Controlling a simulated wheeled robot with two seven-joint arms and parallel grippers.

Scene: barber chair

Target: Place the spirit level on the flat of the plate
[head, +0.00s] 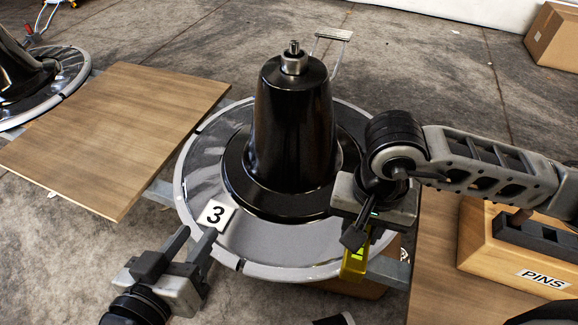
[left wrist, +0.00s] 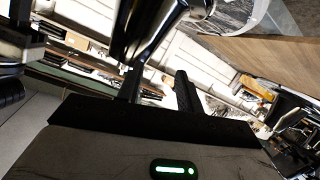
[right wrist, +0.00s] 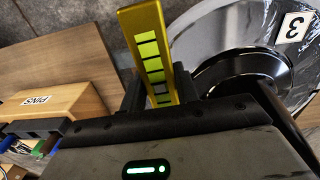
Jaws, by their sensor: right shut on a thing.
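The plate (head: 265,252) is a shiny grey disc with a black cone (head: 290,125) rising from its middle and a white "3" tag (head: 215,215) on it. The yellow spirit level (head: 355,264) is in my right gripper (head: 365,228), at the plate's front right rim. In the right wrist view the level (right wrist: 152,45) sticks out between the fingers, showing its green vial windows, with the plate (right wrist: 215,35) beside it. I cannot tell whether the level touches the plate. My left gripper (head: 191,243) is open and empty at the plate's front left edge.
A wooden board (head: 120,130) lies left of the plate, another (head: 430,280) at the right. A wooden "PINS" block (head: 500,255) stands on the right one. A cardboard box (head: 553,38) sits at the back right.

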